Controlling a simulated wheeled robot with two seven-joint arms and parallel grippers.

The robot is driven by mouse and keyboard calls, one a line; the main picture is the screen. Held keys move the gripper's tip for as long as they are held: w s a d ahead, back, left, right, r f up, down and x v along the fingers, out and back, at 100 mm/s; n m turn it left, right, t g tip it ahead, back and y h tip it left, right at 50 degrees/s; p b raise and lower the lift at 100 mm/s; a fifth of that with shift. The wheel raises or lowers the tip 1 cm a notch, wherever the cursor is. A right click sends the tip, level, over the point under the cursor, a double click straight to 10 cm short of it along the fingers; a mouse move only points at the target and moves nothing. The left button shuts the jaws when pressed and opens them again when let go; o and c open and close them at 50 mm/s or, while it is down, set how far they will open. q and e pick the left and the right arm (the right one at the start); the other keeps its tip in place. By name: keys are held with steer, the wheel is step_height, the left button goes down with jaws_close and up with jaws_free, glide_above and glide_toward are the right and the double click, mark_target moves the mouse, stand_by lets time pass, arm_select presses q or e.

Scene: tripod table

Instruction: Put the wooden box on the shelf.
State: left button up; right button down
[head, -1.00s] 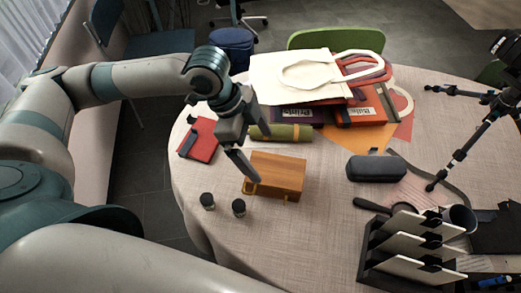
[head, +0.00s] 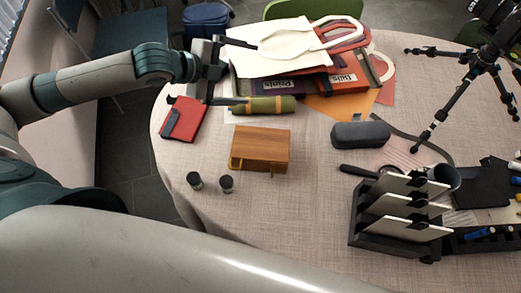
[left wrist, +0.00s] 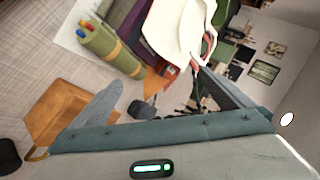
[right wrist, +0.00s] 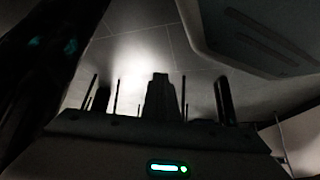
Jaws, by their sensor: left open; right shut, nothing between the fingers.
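The wooden box (head: 262,147) lies on the table left of centre, with brass-coloured fittings on its near side. It also shows at the lower left of the left wrist view (left wrist: 62,110). My left gripper (head: 246,73) is open and empty, beyond the box, its fingers near the olive roll and the white bag. It does not touch the box. My right gripper (right wrist: 160,95) is shut and empty in a dark right wrist view and is outside the head view. A black rack with tilted white boards (head: 400,213) stands at the front right; I cannot tell if it is the shelf.
An olive roll (head: 265,105), a red notebook (head: 184,119) and a pile with a white bag (head: 283,44) lie behind the box. Two small dark jars (head: 227,184) stand in front. A grey case (head: 360,134) and a black tripod (head: 460,100) are right. The table's front middle is clear.

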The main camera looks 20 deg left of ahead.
arm_select(q)
steer(key=a+r+m+t+h, duration=0.35)
steer(key=a+m, duration=0.25)
steer(key=m, duration=0.7)
steer(key=m+g+h+b, duration=0.1)
steer(key=m+g+h, duration=0.2)
steer(key=m+g, duration=1.05)
glide_toward(234, 140)
steer(key=s+a+r+m+t, duration=0.1)
steer(key=s+r+m+t, duration=0.2)
steer(key=m+t, duration=0.15)
steer(key=shift+s+a, duration=0.15)
steer(key=shift+a, duration=0.05)
arm_select(e)
steer(key=shift+w+a+r, duration=0.1)
steer(key=shift+w+r, duration=0.05)
steer(key=shift+w, duration=0.35)
steer(key=shift+w+r, duration=0.15)
steer(key=shift+w, duration=0.3)
steer(key=shift+w, duration=0.15)
arm_select(q)
steer(key=p+x, duration=0.3)
steer(key=x, duration=0.8)
steer(key=shift+d+f, duration=0.2)
steer(key=shift+d, duration=0.05)
arm_select(e)
steer(key=s+d+f+g, duration=0.2)
steer(key=s, duration=0.6)
steer(key=shift+s+d+f+h, duration=0.3)
steer(key=shift+d+f, duration=0.1)
